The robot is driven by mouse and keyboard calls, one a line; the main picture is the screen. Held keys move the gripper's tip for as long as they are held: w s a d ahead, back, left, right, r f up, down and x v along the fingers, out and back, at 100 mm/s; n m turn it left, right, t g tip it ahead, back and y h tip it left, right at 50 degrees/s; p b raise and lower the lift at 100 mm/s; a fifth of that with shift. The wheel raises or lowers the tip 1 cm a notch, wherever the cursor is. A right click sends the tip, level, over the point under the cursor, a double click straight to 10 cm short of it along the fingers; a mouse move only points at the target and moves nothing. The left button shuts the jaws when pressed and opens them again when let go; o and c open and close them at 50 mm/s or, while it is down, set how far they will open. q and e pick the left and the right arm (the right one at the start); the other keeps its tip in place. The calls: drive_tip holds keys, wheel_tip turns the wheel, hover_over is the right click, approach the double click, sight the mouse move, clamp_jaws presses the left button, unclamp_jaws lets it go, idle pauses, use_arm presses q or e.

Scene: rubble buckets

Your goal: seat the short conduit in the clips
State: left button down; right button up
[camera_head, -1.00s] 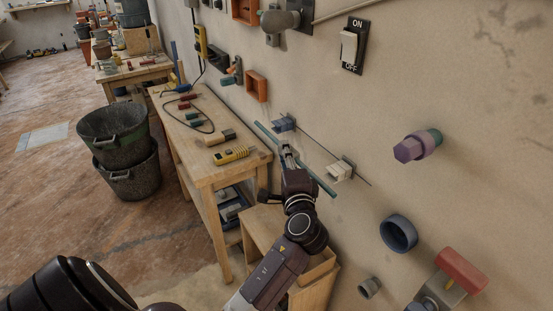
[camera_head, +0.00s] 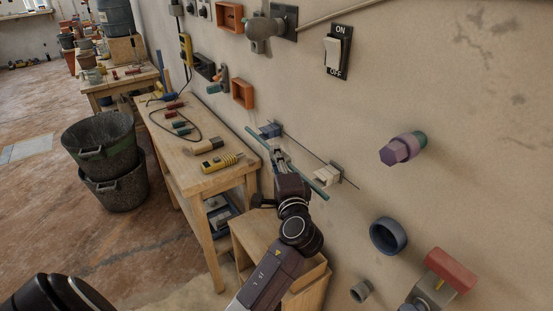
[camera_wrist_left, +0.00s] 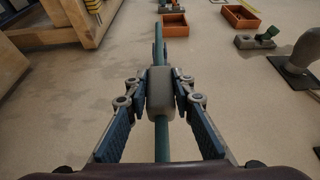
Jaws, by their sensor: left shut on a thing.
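The short conduit, a thin teal rod (camera_head: 317,189), slants down to the right in front of the wall in the head view. My left gripper (camera_head: 279,158) is shut on it near its middle. In the left wrist view the rod (camera_wrist_left: 162,145) runs lengthwise between the fingers (camera_wrist_left: 160,92). My right gripper is not in view.
A wooden bench (camera_head: 180,146) with tools stands left of the clips, with a wooden box (camera_head: 252,247) below my arm. A thin dark line runs along the wall past the clips. A purple-green fitting (camera_head: 402,148) and a blue ring (camera_head: 388,236) stick out at right.

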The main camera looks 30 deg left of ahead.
sight(286, 155)
use_arm(q)
drive_tip(key=shift+w, duration=0.15)
drive_tip(key=shift+w+d+b, duration=0.25)
drive_tip(key=shift+w+d, duration=0.05)
drive_tip(key=shift+w, duration=0.25)
drive_tip(key=shift+w+d+b, duration=0.2)
drive_tip(key=shift+w+d, duration=0.05)
drive_tip(key=shift+w, duration=0.3)
drive_tip(key=shift+r, duration=0.1)
drive_tip(key=c, duration=1.6)
unclamp_jaws()
drive_tip(key=shift+w, duration=0.2)
drive_tip(key=shift+s, duration=0.1)
drive_tip(key=shift+s+d+f, duration=0.2)
drive_tip(key=shift+s+d, duration=0.1)
drive_tip(key=shift+d, duration=0.1)
drive_tip(key=v, duration=1.1)
drive_tip(key=shift+r, duration=0.15)
